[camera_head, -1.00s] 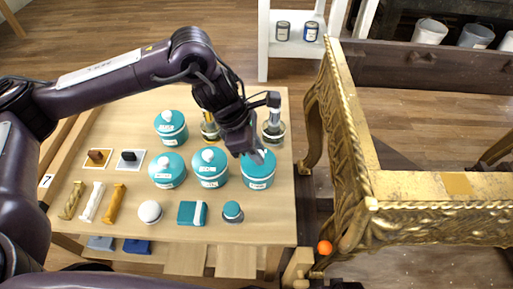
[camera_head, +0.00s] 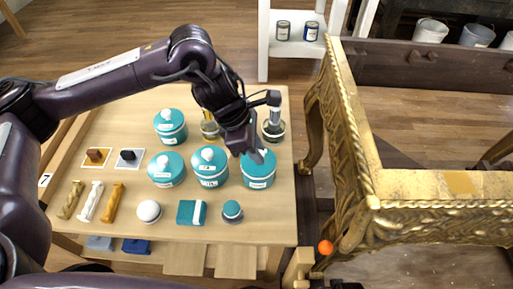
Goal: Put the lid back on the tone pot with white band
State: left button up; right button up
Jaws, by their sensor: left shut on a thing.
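A teal pot (camera_head: 258,179) with a white band below its rim stands at the front right of the pot group on the wooden table. Its teal lid (camera_head: 261,165) sits on or right at its top; I cannot tell if it is fully seated. My left gripper (camera_head: 256,156) reaches down from above and is shut on the top of this lid, hiding the knob. Three similar teal pots, with white-knobbed lids on, stand nearby: one front middle (camera_head: 210,171), one front left (camera_head: 166,172), one behind (camera_head: 170,127). My right gripper is not in view.
Jars with metallic tops (camera_head: 273,130) stand close behind the gripper. A white ball (camera_head: 149,211), a teal cloth block (camera_head: 192,212) and a small teal-topped jar (camera_head: 232,211) lie in front. A gilt console (camera_head: 350,160) stands to the right of the table (camera_head: 270,233).

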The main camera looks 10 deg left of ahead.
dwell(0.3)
pick_arm(q)
jog(key=o, duration=1.5)
jog(key=shift+r+p, duration=2.3)
jog(key=shift+r, duration=1.25)
jog(key=shift+c, duration=0.2)
grip_shut()
